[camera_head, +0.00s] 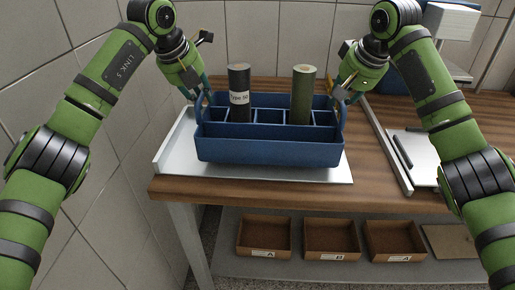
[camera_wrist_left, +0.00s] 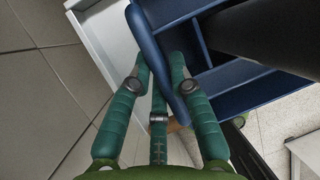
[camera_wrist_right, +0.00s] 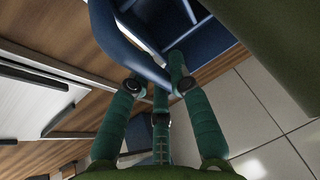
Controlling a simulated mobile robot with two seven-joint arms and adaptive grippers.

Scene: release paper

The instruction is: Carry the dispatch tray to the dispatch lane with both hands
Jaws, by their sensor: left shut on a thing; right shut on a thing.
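The blue dispatch tray (camera_head: 268,150) has several compartments and a loop handle at each end. It sits on or just over a pale metal plate (camera_head: 330,173) at the left of the wooden table; I cannot tell whether it touches. A dark labelled roll (camera_head: 239,95) and a green roll (camera_head: 302,95) stand upright in it. My left gripper (camera_head: 201,92) is shut on the left handle, which shows in the left wrist view (camera_wrist_left: 150,45). My right gripper (camera_head: 342,95) is shut on the right handle, which shows in the right wrist view (camera_wrist_right: 120,50).
A metal rail (camera_head: 386,145) runs along the table right of the tray. Beyond it lies a white board with dark bars (camera_head: 418,155). Brown cardboard bins (camera_head: 332,238) stand on the shelf below. A tiled wall (camera_head: 130,120) is close at the left.

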